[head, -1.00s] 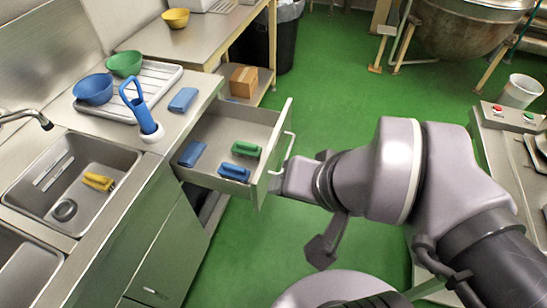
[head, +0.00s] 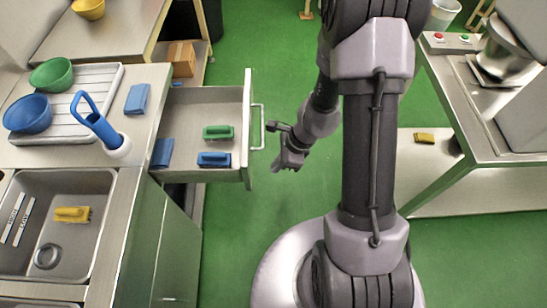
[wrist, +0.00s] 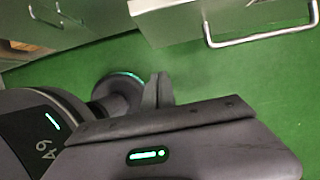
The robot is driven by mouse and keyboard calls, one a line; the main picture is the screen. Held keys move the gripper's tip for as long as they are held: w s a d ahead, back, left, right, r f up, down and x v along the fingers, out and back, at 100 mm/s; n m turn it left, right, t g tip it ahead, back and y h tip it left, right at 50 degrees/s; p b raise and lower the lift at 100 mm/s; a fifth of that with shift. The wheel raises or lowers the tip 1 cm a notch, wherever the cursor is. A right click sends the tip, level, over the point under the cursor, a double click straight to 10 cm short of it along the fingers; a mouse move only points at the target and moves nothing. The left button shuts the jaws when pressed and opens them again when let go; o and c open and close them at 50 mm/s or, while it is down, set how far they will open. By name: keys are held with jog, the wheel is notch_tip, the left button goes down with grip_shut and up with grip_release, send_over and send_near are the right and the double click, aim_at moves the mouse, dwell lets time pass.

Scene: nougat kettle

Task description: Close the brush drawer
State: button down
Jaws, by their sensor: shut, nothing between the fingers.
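The brush drawer (head: 205,104) is pulled open from the counter in the head view. It holds a green brush (head: 218,132), a blue brush (head: 214,159) and a folded blue cloth (head: 162,153). Its front panel (head: 248,130) carries a bar handle (head: 259,127). My gripper (head: 283,165) is just to the right of the handle, outside the drawer, and looks apart from it. In the wrist view, the shut, empty fingers (wrist: 157,90) are below the drawer front (wrist: 165,20), and the handle (wrist: 262,38) is at the upper right.
A sink (head: 60,205) with a yellow brush (head: 72,213) is at the left. Bowls on a drainer (head: 105,85) and a blue brush in a holder (head: 95,120) stand on the counter. A metal table (head: 470,130) is at the right. Green floor (head: 235,240) is clear below the drawer.

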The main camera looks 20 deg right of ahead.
jog(key=w+a+f+b, duration=0.2)
jog(key=a+f+b, duration=0.1)
jog(key=a+f, duration=0.2)
jog(key=shift+a, duration=0.4)
jog(key=shift+a, duration=0.1)
